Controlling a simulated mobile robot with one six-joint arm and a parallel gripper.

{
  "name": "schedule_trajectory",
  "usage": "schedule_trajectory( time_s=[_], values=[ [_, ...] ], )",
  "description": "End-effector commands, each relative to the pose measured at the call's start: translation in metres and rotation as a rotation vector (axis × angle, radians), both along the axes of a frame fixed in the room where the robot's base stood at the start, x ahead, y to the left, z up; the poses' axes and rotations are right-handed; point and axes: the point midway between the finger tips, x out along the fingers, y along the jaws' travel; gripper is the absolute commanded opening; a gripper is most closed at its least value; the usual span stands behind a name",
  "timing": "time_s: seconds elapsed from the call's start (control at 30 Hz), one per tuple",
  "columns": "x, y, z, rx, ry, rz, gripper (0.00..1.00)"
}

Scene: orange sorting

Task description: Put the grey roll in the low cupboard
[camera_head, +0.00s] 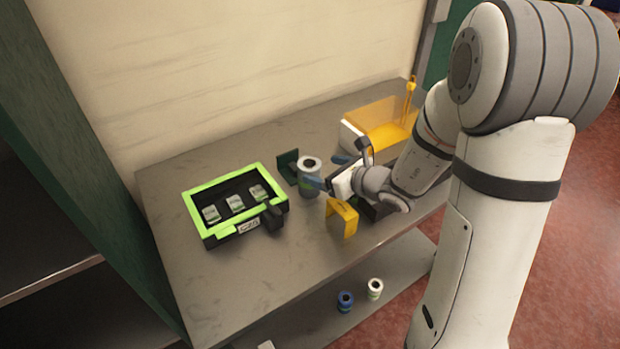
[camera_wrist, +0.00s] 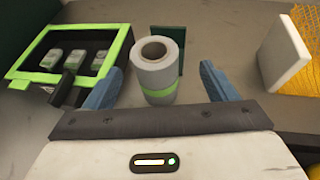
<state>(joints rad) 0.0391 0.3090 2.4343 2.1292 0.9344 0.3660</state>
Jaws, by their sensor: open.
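The grey roll (camera_head: 309,176) stands upright on the worktop, with a green band near its base and a dark hole in its top. It also stands upright in the wrist view (camera_wrist: 154,70), between the two blue fingers. My gripper (camera_head: 326,172) is open and the roll is between or just ahead of its fingertips; in the wrist view my gripper (camera_wrist: 160,85) shows a gap on both sides of the roll. The low cupboard cannot be told for certain; an open lower shelf (camera_head: 300,325) shows under the worktop.
A black tray with a bright green rim (camera_head: 200,224) holds grey items left of the roll. A dark green upright piece (camera_head: 287,166) stands close behind the roll. A yellow bracket (camera_head: 342,218) is in front. Blue (camera_head: 345,301) and white (camera_head: 375,289) rolls stand on the lower shelf.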

Motion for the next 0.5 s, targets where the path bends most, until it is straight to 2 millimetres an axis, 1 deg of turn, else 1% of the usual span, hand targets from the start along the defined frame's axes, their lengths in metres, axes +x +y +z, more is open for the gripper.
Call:
schedule_trajectory(
  time_s=[0.27, 0.4, 0.5],
  values=[
    [0.019, 0.025, -0.010, 0.000, 0.001, 0.004, 0.79],
    [0.032, 0.042, -0.017, -0.001, 0.000, 0.004, 0.79],
    [0.040, 0.048, -0.021, -0.001, 0.000, 0.003, 0.79]
  ],
)
